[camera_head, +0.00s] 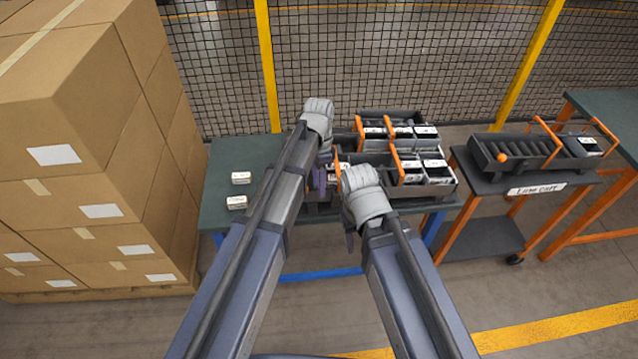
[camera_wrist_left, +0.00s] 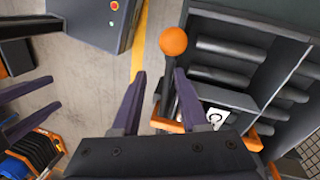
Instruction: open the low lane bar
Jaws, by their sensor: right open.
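A dark lane rack (camera_head: 440,187) with orange bars (camera_head: 395,160) and boxes in its lanes stands on the green table. In the left wrist view, a black lever with an orange ball knob (camera_wrist_left: 173,41) stands in front of dark rollers (camera_wrist_left: 228,50). My left gripper (camera_wrist_left: 158,82) is open, its purple fingers on either side of the lever and apart from it. In the head view my left gripper (camera_head: 320,180) is at the rack's left part, and my forearm hides the lever. My right gripper (camera_head: 350,240) is open and empty by the rack's front.
Two small boxes (camera_head: 240,178) lie on the green table (camera_head: 225,158). Stacked cartons (camera_head: 90,150) stand at the left. A lane cart (camera_head: 478,178) with another rack (camera_head: 520,150) stands at the right. A mesh fence (camera_head: 400,65) runs behind.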

